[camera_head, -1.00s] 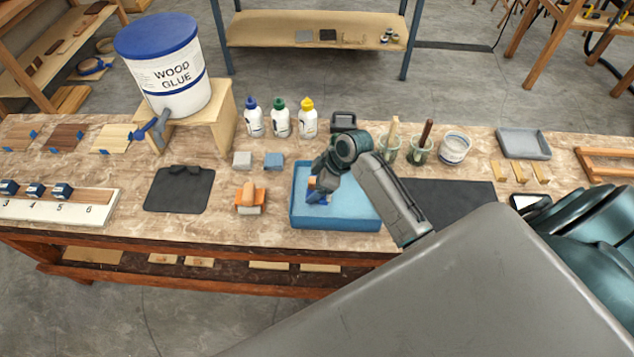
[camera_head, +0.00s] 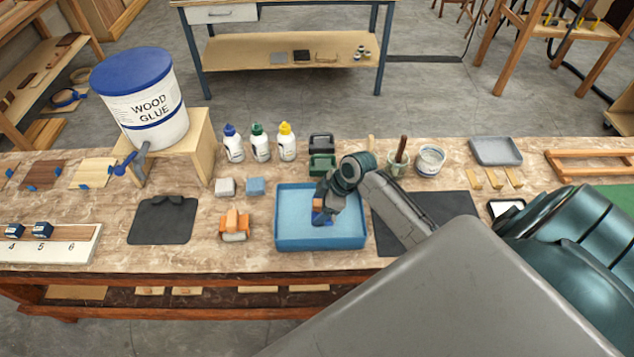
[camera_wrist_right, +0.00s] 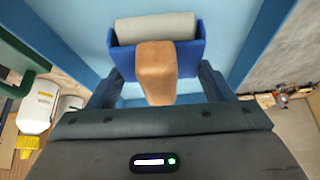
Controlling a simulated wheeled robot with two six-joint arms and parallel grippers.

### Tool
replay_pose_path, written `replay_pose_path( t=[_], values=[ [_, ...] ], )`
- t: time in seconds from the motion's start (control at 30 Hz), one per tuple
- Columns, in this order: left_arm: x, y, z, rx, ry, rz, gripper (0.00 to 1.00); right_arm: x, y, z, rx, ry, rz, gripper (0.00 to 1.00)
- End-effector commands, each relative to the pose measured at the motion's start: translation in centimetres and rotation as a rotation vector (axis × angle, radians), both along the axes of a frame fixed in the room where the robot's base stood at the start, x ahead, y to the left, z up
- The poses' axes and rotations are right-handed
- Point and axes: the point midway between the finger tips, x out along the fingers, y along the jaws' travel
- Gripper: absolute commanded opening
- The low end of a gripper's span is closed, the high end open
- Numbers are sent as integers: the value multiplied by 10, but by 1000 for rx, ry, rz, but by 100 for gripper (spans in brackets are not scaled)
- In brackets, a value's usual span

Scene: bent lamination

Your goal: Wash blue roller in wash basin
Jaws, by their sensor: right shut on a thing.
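The blue roller (camera_wrist_right: 203,47) has a blue frame, a pale grey roll and a wooden handle in the right wrist view. In the head view the blue roller (camera_head: 320,218) is mostly hidden by my right gripper (camera_head: 326,205). My right gripper, whose fingers also show in the right wrist view (camera_wrist_right: 158,85), is shut on the blue roller, with a finger at each side. The wash basin (camera_head: 318,243) is a blue rectangular tray on the bench. The roller is over or inside the basin; whether it touches the bottom cannot be told. My left gripper is out of view.
Glue bottles (camera_head: 260,143) and a dark green holder (camera_head: 321,165) stand behind the basin. A dark mat (camera_head: 455,207) lies at its right.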

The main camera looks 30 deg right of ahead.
Motion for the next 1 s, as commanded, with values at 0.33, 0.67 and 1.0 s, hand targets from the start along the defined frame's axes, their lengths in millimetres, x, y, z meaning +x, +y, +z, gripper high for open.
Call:
replay_pose_path(
  t=[0.33, 0.67, 1.0],
  values=[
    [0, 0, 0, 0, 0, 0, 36, 11, 16, 1, 3, -3, 0, 56],
    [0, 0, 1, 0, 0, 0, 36, 26, 42, 1, 2, -2, 0, 56],
    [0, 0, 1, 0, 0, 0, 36, 32, 52, 1, -1, -1, 0, 56]
  ],
)
